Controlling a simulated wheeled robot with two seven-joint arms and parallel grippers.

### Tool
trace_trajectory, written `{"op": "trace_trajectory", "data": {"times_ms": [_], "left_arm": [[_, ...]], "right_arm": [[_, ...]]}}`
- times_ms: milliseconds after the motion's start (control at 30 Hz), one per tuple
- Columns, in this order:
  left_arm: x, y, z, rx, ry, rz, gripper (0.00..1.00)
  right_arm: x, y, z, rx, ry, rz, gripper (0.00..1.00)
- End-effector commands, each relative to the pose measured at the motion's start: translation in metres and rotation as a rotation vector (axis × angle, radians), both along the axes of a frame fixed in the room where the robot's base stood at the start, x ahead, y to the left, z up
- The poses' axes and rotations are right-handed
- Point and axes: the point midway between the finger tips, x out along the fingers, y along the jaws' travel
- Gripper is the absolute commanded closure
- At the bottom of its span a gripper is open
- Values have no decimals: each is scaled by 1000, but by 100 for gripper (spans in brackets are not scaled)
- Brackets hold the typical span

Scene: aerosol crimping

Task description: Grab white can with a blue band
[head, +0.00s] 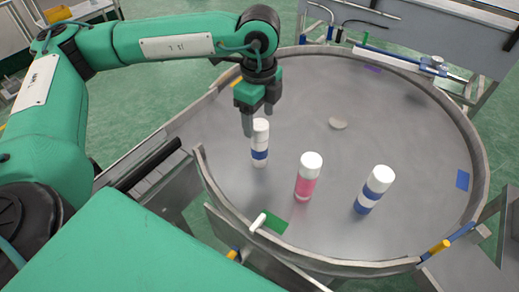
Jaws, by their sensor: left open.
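A white can with a blue band (260,143) stands upright on the round grey table, left of the other cans. My left gripper (258,120) points down just above and at the top of this can, with its fingers apart. One finger shows at the left of the can's top. I cannot tell whether the fingers touch the can. Another white can with blue bands (374,190) stands upright farther right. My right gripper is not in view.
A white and pink can (308,177) stands between the two blue-banded cans. A raised metal rim (474,190) surrounds the round table (400,130). The table's back and right areas are mostly clear.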

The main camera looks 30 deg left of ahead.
Motion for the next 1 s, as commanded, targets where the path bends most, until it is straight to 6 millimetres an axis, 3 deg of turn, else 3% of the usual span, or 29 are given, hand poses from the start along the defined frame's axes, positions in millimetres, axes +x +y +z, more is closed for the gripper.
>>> {"op": "trace_trajectory", "data": {"times_ms": [200,400,667,1000], "left_arm": [[3,0,-23,1,4,1,34],[3,-1,-47,0,2,0,34],[3,-1,-50,0,1,0,36],[4,-1,-49,0,0,0,100]], "right_arm": [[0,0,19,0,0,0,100],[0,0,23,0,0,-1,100],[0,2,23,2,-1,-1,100],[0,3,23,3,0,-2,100]]}}
